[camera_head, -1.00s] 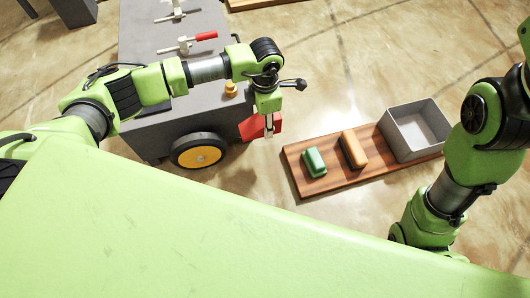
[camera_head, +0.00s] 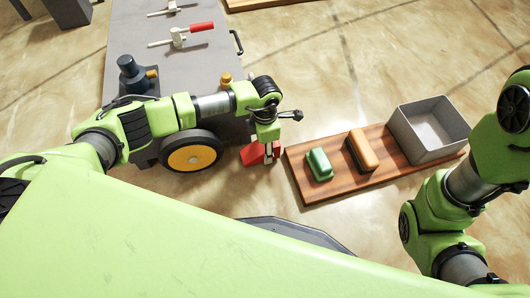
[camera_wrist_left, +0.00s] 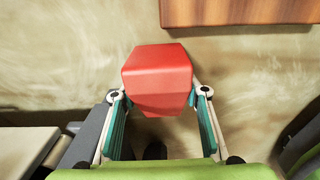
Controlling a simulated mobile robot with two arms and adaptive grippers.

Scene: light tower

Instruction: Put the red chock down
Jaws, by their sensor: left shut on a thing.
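The red chock (camera_head: 254,154) is held by my left gripper (camera_head: 270,150), between the yellow-hubbed wheel and the wooden board. In the left wrist view the red chock (camera_wrist_left: 158,78) sits between the two fingers of my left gripper (camera_wrist_left: 160,100), which are shut on it. Floor shows around the chock in that view; I cannot tell whether it touches the floor. My right arm comes in at the right of the head view, but its gripper is out of view.
A wooden board (camera_head: 328,186) on the floor carries a green block (camera_head: 319,164), an orange block (camera_head: 362,150) and a grey open bin (camera_head: 432,143). A grey cart (camera_head: 215,65) with a yellow-hubbed wheel (camera_head: 191,157) stands left of the chock. Bare floor lies between cart and board.

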